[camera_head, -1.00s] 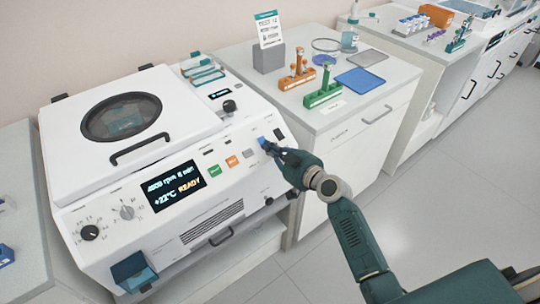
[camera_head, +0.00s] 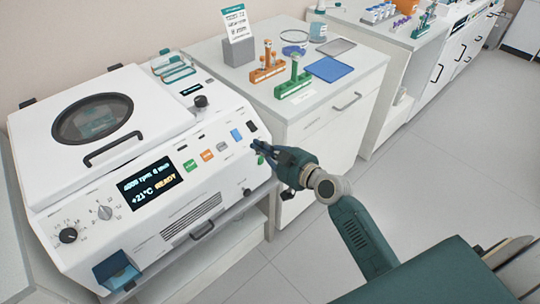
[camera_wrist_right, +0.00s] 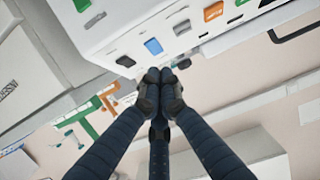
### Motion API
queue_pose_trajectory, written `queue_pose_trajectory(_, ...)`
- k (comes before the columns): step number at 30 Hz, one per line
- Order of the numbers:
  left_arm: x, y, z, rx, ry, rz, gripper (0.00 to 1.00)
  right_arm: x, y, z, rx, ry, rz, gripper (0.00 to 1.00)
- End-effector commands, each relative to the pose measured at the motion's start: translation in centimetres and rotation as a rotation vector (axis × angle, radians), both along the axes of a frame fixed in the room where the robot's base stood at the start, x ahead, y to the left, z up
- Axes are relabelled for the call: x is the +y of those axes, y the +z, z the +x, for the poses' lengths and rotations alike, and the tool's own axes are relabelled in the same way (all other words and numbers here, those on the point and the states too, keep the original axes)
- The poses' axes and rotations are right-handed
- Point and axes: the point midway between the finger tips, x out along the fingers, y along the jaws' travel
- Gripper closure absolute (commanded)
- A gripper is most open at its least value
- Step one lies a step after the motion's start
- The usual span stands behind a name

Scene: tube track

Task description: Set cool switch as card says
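The white centrifuge (camera_head: 215,185) stands at the left in the head view, with a blue rocker switch (camera_head: 237,135) on its front panel. I take this as the cool switch. It also shows in the wrist view (camera_wrist_right: 153,46), just beyond the fingertips; which side is pressed is unclear. The display (camera_head: 150,183) shows a speed and time line, +21°C and READY. The printed card (camera_head: 236,22) stands in a grey block; its text is too small to read. My right gripper (camera_head: 259,150) is shut and empty, just below and right of the switch, apart from it. My left gripper is not in view.
Beside the blue switch are a black switch (camera_head: 251,127), a grey button (camera_head: 222,146), an orange button (camera_head: 207,155) and a green button (camera_head: 190,166). Orange (camera_head: 267,70) and green (camera_head: 294,85) tube racks stand on the counter behind. Open floor lies right.

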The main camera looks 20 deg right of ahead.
Motion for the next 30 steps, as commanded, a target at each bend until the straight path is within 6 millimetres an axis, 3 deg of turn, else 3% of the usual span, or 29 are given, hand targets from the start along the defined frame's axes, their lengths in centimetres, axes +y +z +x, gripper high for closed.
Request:
queue_pose_trajectory(6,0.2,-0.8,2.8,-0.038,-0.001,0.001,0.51,-1.2,-0.1,-3.1,0.002,0.000,-0.002,1.00)
queue_pose_trajectory(16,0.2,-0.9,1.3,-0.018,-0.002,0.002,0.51,-1.5,0.3,-3.9,0.000,0.000,0.000,1.00)
queue_pose_trajectory(26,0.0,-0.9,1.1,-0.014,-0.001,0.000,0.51,-1.5,0.2,-3.9,0.002,-0.001,-0.001,1.00)
queue_pose_trajectory(30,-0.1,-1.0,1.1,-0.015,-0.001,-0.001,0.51,-1.9,-2.6,-4.1,0.050,-0.021,-0.001,1.00)
